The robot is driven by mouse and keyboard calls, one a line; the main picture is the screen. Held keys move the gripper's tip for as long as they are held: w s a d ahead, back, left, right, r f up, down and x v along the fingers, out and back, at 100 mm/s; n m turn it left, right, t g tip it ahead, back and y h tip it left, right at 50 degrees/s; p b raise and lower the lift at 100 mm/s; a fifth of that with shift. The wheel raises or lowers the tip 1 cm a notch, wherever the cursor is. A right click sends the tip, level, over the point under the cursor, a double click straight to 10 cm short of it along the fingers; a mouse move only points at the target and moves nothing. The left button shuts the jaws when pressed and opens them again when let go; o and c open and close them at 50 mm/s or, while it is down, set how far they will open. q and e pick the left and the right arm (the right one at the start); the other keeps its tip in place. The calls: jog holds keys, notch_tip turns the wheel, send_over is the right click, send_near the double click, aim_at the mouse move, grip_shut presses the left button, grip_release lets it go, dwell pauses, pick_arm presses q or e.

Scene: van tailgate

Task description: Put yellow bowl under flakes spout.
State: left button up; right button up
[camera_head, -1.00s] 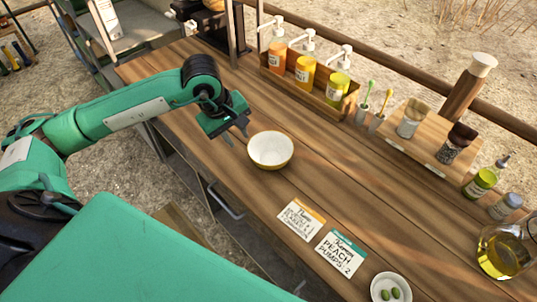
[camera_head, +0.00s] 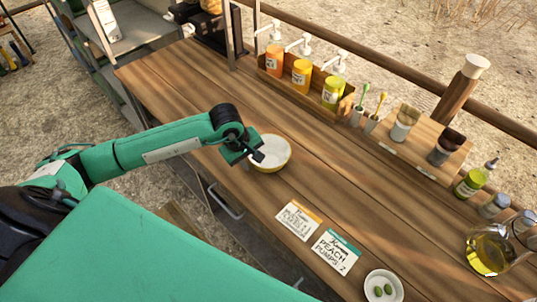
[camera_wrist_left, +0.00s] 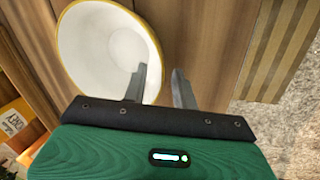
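The yellow bowl (camera_head: 276,156), white inside, stands upright on the wooden counter. My left gripper (camera_head: 256,160) is at the bowl's near-left rim in the head view. In the left wrist view, its fingers (camera_wrist_left: 159,82) are apart. One finger overlaps the inside of the bowl (camera_wrist_left: 95,45) and the other shows outside its rim. I cannot tell whether either touches the bowl. A black stand (camera_head: 207,32) with a tan-filled part above it is at the far left of the counter, cut off by the top edge. No flakes spout is clearly visible. My right gripper is out of view.
Pump bottles (camera_head: 301,72) stand in a wooden box at the back, beside small cups with brushes and a jar rack. Two cards (camera_head: 299,220) and a white dish with olives (camera_head: 382,287) lie nearer the front. The counter between bowl and black stand is clear.

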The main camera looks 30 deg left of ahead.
pick_arm(q)
jog(key=shift+c, duration=0.5)
grip_shut()
jog(key=shift+r, duration=0.45)
notch_tip(320, 180, up, 18)
jog(key=b, duration=0.4)
jog(key=s+d+f+m+g, duration=0.1)
jog(key=s+d+f+m, duration=0.1)
jog(key=f+m, duration=0.3)
jog(key=s+d+f+m+g+h, duration=0.1)
jog(key=s+d+f+m, duration=0.2)
jog(key=d+f+m, duration=0.2)
notch_tip(320, 180, down, 3)
jog(key=shift+s+d+r+m+g+h, duration=0.2)
jog(key=shift+s+d+m+g+h, duration=0.15)
jog(key=shift+m, duration=0.45)
